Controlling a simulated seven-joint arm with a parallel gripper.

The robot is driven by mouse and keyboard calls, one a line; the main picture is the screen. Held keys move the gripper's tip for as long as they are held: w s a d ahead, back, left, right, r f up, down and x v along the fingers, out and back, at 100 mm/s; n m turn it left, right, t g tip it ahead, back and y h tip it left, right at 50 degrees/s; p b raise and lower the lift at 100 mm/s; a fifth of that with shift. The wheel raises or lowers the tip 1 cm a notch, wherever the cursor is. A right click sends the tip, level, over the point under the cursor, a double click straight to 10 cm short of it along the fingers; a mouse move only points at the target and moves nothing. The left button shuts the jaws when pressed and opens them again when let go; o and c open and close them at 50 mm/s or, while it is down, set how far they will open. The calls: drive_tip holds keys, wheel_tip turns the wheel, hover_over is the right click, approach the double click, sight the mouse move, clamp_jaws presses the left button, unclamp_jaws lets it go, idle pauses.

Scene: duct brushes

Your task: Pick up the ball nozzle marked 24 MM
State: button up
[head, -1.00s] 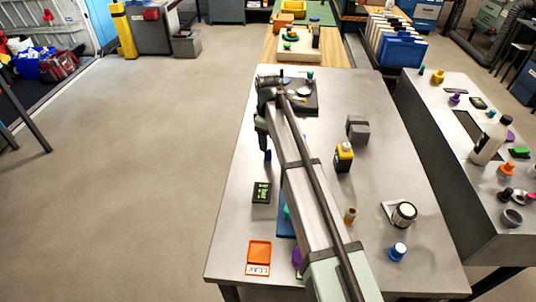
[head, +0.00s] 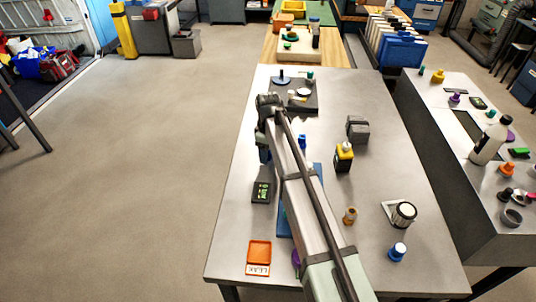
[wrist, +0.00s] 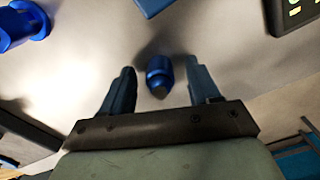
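My gripper (wrist: 160,68) is open, pointing down at the grey table. A small blue rounded piece (wrist: 158,80) with a dark end sits between its two fingers, with a gap on each side. No marking on it can be read. A second blue piece (wrist: 22,24) shows at the upper left of the wrist view. What appears to be the same piece (head: 302,141) stands right of my gripper (head: 264,150) in the head view. There, the piece between the fingers is hidden. I cannot tell which piece is marked 24 MM.
A dark display box (head: 262,191) stands close by and also shows in the wrist view (wrist: 292,14). A blue mat (head: 284,222) lies partly under my arm. A dark tray (head: 310,104) is at the far end.

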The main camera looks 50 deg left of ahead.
clamp_jaws()
idle(0.3)
